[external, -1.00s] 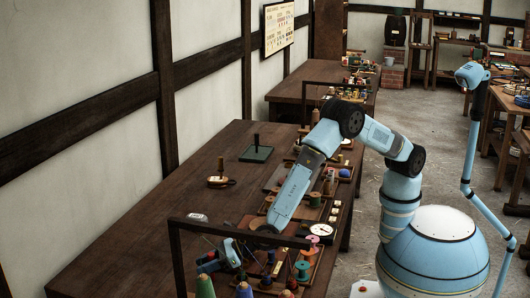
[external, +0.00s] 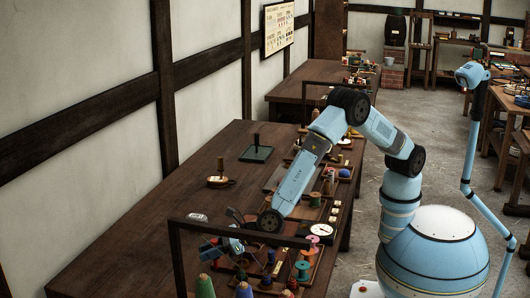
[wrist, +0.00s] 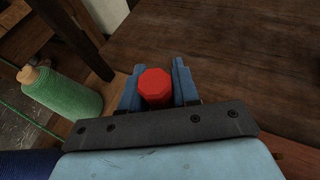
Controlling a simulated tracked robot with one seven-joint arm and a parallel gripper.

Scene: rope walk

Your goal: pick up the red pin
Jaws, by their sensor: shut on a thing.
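The red pin (wrist: 155,86) shows in the wrist view as a red, faceted end between the two blue fingers of my gripper (wrist: 157,90). The fingers touch it on both sides, so my gripper is shut on it. The rest of the pin is hidden behind the gripper. In the external view my gripper (external: 212,250) is at the near end of the long table, behind the dark frame bar; the pin cannot be made out clearly there.
A green thread cone (wrist: 62,92) stands left of my gripper in the wrist view. A dark wooden frame (external: 240,231) spans the table's near end. Spools and trays crowd the table's right side; its left side (external: 130,235) is mostly bare.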

